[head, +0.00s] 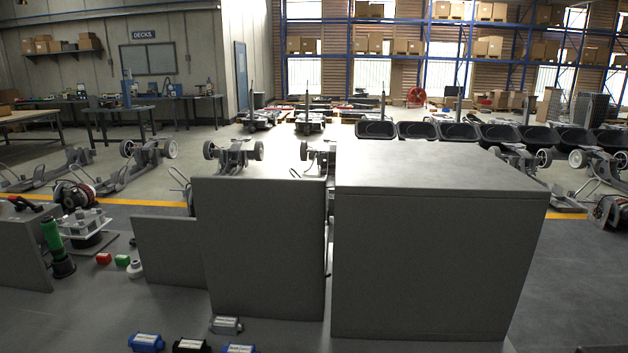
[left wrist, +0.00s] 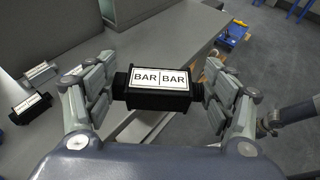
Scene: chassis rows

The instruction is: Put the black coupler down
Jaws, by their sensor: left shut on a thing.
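In the left wrist view a black coupler (left wrist: 158,98) with a white label reading "BAR | BAR" sits between the two fingers of my left gripper (left wrist: 158,95). The fingers are shut on its two ends, and the grey worktop edge is behind it. A second black coupler (left wrist: 30,107) lies on the worktop at the left of that view, near a grey coupler (left wrist: 40,74). The head view shows a black coupler (head: 192,345) at the bottom edge, between two blue couplers. Neither gripper appears in the head view.
Grey upright panels (head: 262,250) and a large grey box (head: 435,255) stand on the worktop. Blue couplers (head: 146,342) and a grey coupler (head: 226,325) lie at its front. Red and green parts (head: 104,258) lie farther left. Open floor (left wrist: 270,70) lies beyond the worktop edge.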

